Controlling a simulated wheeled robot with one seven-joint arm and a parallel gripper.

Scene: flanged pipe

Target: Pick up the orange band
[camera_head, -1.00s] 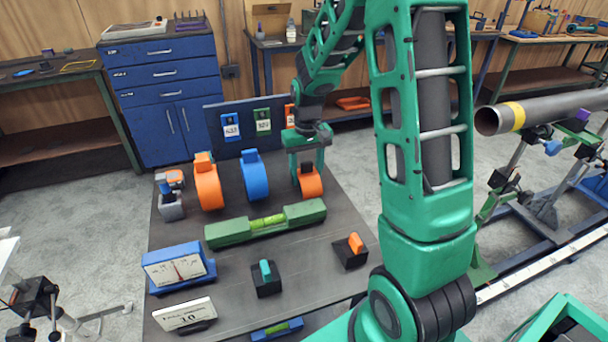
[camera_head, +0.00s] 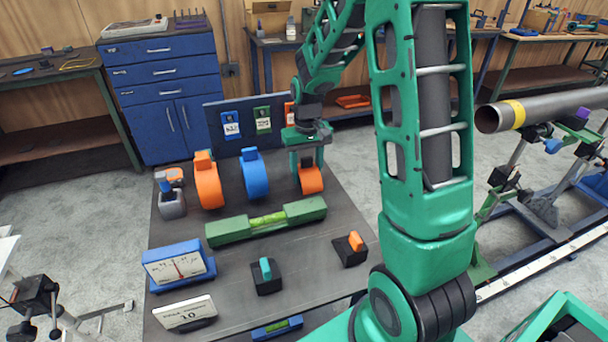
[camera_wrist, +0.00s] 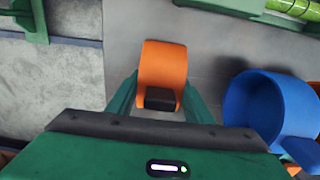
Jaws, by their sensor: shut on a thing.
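An orange band (camera_head: 311,180) is at the right end of a row of rings on the dark table (camera_head: 320,250). My gripper (camera_head: 308,166) is above it, pointing down, with its fingers at the band's top. In the wrist view the orange band (camera_wrist: 163,62) lies between the two green fingers, and a dark block on it sits between the fingertips (camera_wrist: 160,97). My gripper is shut on the band. I cannot tell whether the band still touches the table. A second, larger orange band (camera_head: 208,188) stands at the left of the row.
A blue ring (camera_head: 255,178) stands close beside the held band. A green level (camera_head: 265,222) lies in front of the row. A tag board (camera_head: 245,122) is behind. A blue gauge (camera_head: 180,267) and small blocks are nearer. A steel pipe (camera_head: 550,108) rests on stands at right.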

